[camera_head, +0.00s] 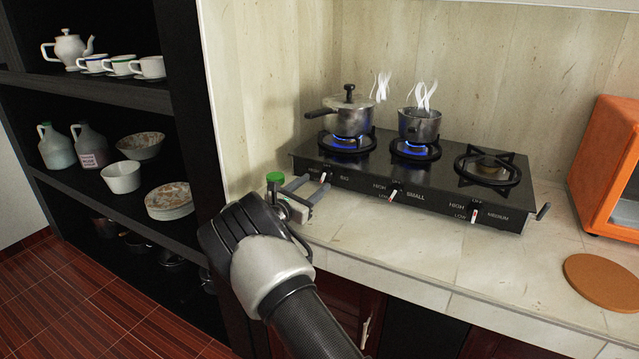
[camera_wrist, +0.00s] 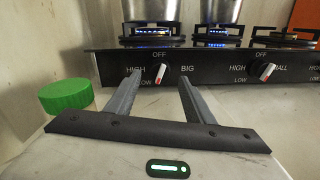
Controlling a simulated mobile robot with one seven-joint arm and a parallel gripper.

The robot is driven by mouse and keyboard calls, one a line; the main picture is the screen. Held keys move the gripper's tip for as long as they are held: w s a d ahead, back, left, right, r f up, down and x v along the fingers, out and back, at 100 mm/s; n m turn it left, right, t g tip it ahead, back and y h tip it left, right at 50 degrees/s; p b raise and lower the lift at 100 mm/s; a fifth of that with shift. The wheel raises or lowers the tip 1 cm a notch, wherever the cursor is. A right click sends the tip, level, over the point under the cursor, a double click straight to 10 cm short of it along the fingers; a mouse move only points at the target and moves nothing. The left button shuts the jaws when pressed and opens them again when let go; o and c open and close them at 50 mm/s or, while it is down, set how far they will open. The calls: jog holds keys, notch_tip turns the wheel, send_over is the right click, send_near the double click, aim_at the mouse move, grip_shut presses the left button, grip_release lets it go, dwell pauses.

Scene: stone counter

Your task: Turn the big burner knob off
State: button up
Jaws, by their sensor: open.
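The big burner knob (camera_head: 323,177) is the leftmost knob on the front of the black stove (camera_head: 440,185). In the wrist view the knob (camera_wrist: 161,73) is labelled BIG; its red and white marker slants, and OFF is printed above it. Blue flame (camera_head: 347,142) burns at the left burner. My gripper (camera_head: 311,187) is open and empty in front of the stove's left end. In the wrist view its fingers (camera_wrist: 159,79) point at the panel, one on each side of the knob in the picture. I cannot tell whether they touch the panel.
A lidded pot (camera_head: 349,118) with its handle to the left and a smaller steaming pot (camera_head: 420,127) stand on lit burners. The right burner (camera_head: 488,168) is bare. A green-topped item (camera_wrist: 66,95) is left of my gripper. The counter (camera_head: 400,248) before the stove is clear.

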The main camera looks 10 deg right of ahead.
aim_at(322, 178)
jog(key=shift+x, duration=2)
jog(key=c, duration=1)
jog(key=shift+b, duration=0.35)
jog(key=shift+c, duration=0.2)
jog(key=shift+a+f+m, duration=0.1)
jog(key=shift+m, duration=0.2)
jog(key=m+b, duration=0.2)
jog(key=b, duration=0.1)
jog(key=shift+f, duration=0.1)
jog(key=m+b, duration=0.3)
jog(key=shift+y, duration=0.3)
jog(key=shift+b, duration=0.35)
